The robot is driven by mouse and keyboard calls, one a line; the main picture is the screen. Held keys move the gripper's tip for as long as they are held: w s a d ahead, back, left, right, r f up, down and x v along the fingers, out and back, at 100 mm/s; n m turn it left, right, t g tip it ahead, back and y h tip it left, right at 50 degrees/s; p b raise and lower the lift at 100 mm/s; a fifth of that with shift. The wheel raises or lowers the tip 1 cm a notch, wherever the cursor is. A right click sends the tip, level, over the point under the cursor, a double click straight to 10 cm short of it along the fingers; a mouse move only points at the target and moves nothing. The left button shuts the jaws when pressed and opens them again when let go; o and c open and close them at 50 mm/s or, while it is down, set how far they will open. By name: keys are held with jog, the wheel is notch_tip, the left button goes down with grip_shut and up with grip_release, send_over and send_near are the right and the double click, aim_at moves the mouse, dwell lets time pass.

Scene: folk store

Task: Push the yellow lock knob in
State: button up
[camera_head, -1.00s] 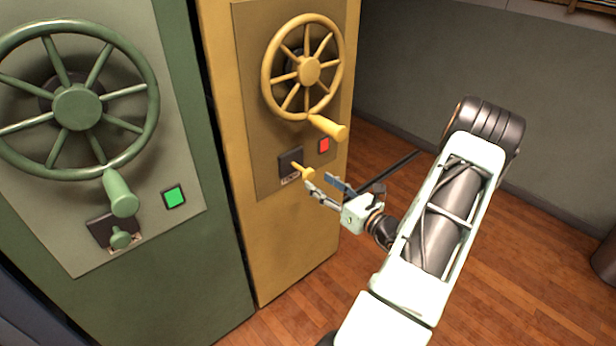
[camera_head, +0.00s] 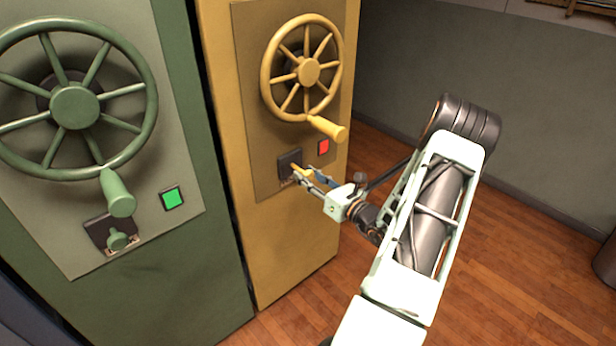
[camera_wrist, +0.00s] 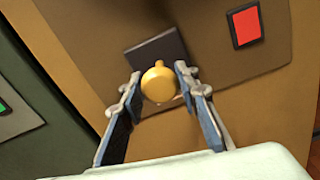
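The yellow lock knob (camera_wrist: 159,83) sticks out from a dark square plate (camera_wrist: 160,50) on the yellow cabinet. In the head view the knob (camera_head: 296,168) is partly hidden by my fingers. My gripper (camera_wrist: 157,84) has one finger on each side of the knob. Small gaps seem to show between the knob and the fingers in the wrist view, so it is open around the knob, not shut on it. In the head view my gripper (camera_head: 305,178) reaches in from the right.
A yellow handwheel with a handle (camera_head: 327,128) is above the knob. A red square light (camera_head: 323,147) sits right of the plate. The green cabinet at left has its own wheel (camera_head: 77,105), green knob (camera_head: 118,239) and green light (camera_head: 173,198).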

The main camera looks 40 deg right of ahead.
aim_at(300, 169)
grip_shut()
jog(key=shift+w+a, duration=0.15)
jog(key=shift+w, duration=1.55)
jog(key=o, duration=0.8)
grip_release()
jog(key=shift+o, duration=0.2)
jog(key=s, duration=1.2)
jog(key=shift+d, duration=0.45)
